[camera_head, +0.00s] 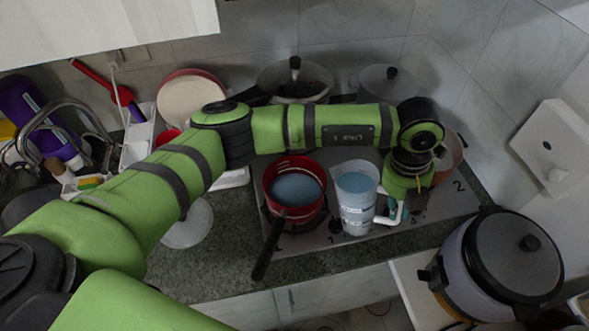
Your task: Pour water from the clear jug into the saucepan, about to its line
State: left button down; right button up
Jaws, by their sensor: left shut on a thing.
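The clear jug (356,212) stands upright to the right of the red saucepan, with bluish water inside and its white handle toward the right. My left gripper (396,209) is at the handle, shut on it; the fingers are small and partly hidden by my wrist. The red saucepan (294,216) sits on the hob, with its black handle pointing to the lower left. Bluish water shows inside it; I cannot make out a line. My right gripper is not in view.
The hob (435,208) lies under both vessels. Lidded pots (295,80) stand behind my left arm. A large rice cooker (500,262) stands at the lower right. A glass lid or bowl (188,226) lies left of the saucepan.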

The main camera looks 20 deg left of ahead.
pick_arm(q)
jog(key=shift+a+r+h+p, duration=0.45)
jog(key=shift+r+h, duration=0.3)
jog(key=shift+h, duration=0.05)
jog(key=shift+w+a+r+h, duration=0.1)
jog(key=shift+a+r+h, duration=0.25)
jog(key=shift+a+h, duration=0.25)
